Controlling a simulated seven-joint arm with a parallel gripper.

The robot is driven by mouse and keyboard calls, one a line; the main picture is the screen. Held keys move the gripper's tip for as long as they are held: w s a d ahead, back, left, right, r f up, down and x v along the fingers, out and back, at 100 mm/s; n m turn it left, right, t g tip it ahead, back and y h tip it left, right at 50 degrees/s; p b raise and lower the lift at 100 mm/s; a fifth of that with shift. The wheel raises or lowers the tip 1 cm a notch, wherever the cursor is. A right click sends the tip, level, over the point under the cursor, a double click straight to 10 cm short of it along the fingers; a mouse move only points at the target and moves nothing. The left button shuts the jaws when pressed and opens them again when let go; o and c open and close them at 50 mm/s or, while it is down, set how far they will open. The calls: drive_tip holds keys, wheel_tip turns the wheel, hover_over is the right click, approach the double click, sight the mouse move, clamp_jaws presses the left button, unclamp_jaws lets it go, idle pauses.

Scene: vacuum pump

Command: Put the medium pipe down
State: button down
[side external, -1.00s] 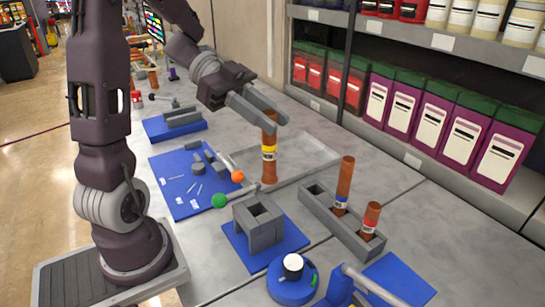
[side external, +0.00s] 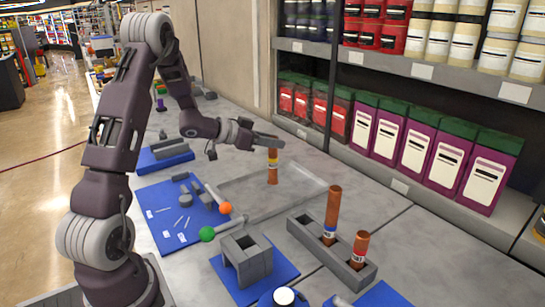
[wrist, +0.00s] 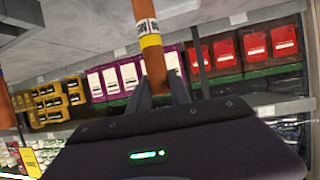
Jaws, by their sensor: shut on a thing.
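The medium pipe (side external: 272,170), copper-brown with a yellow band, hangs upright below my gripper (side external: 268,142) in the side view. My gripper is shut on its upper end, with the fingers nearly level. The pipe's lower end is over the shallow grey tray (side external: 312,196); I cannot tell whether it touches the tray's floor. In the wrist view the pipe (wrist: 152,62) runs between the two fingers (wrist: 160,92), its yellow band and white label showing.
A grey block holder (side external: 305,232) at the right front carries a taller pipe (side external: 333,206) and a red-banded pipe (side external: 359,247). A grey fixture (side external: 247,258) stands on a blue mat in front. The tray is otherwise clear.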

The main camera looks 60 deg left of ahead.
sight(272, 153)
drive_tip(key=shift+f, duration=1.3)
drive_tip(key=shift+f, duration=0.2)
drive_tip(key=c, duration=1.2)
unclamp_jaws()
drive_tip(key=shift+r, duration=0.1)
